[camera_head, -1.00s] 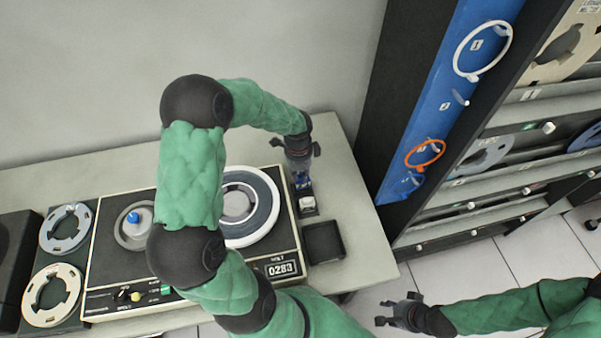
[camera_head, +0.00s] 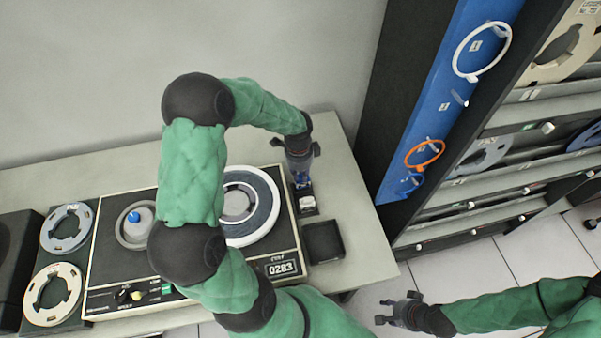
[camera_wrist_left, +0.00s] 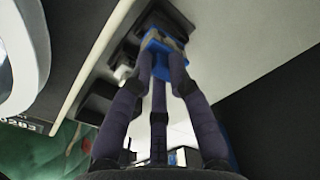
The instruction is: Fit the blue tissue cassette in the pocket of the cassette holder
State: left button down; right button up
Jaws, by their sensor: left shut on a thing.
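The blue tissue cassette (camera_wrist_left: 160,45) is between the fingertips of my left gripper (camera_wrist_left: 162,62) in the left wrist view. In the head view, only a little blue of the cassette (camera_head: 302,181) shows below my left gripper (camera_head: 301,177), which is shut on it. The dark cassette holder (camera_head: 315,210) is on the table under and just in front of the gripper, with a white piece on it. The cassette is at the holder's far end. Its pocket is hidden, so I cannot tell whether the cassette is in it. My right gripper (camera_head: 396,312) is empty and open, off the table.
A small black tray (camera_head: 323,241) stands in front of the holder. A tape deck (camera_head: 190,285) with reels is close on the left. The table (camera_head: 358,240) is bare to the right of the holder. A dark rack (camera_head: 385,120) with a blue side panel stands beyond.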

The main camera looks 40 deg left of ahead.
aim_at(300, 176)
pick_arm(q)
jog(key=shift+f+b, duration=0.6)
jog(key=shift+f, duration=0.3)
dwell(0.4)
dwell(0.5)
jog(key=c, duration=1.1)
grip_release()
jog(key=shift+c, duration=1.3)
jog(key=shift+r, duration=0.1)
jog(key=shift+r+p, duration=3.4)
jog(key=shift+r, duration=0.55)
